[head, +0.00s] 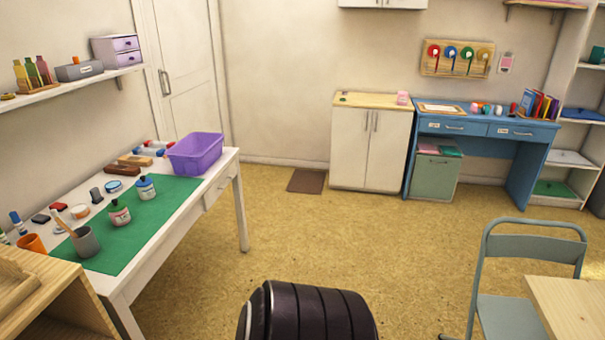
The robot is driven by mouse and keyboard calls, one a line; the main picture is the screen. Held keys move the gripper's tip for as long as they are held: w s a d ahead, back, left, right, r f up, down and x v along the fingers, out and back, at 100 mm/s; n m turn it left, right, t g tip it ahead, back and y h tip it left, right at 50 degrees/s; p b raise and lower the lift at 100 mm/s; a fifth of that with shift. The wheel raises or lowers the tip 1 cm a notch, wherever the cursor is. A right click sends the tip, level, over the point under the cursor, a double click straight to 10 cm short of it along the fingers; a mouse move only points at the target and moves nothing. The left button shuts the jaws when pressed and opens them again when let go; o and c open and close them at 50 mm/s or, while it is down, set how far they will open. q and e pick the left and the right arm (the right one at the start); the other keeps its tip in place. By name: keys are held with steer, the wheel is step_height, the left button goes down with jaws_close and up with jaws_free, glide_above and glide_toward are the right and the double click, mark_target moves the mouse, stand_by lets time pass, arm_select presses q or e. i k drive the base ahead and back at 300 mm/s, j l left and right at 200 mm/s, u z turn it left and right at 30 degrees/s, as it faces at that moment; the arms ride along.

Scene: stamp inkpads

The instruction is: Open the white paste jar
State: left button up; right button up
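Two small jars stand upright on the green mat (150,222) on the white table at the left. One is a pale jar (120,216) with a reddish label and a dark green top. The other is a pale jar (146,191) with a blue top, farther back. Both look closed, but they are small in view. I cannot tell for sure which is the white paste jar. Neither of my grippers is in view.
A grey cup (86,243) with a brush stands near the mat's front-left edge. A purple bin (196,154) sits at the table's far end. A wooden cabinet (60,295) stands before the table. A folding chair (515,315) is at right.

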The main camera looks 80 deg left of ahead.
mark_target(147, 193)
steer(key=u, duration=3.9)
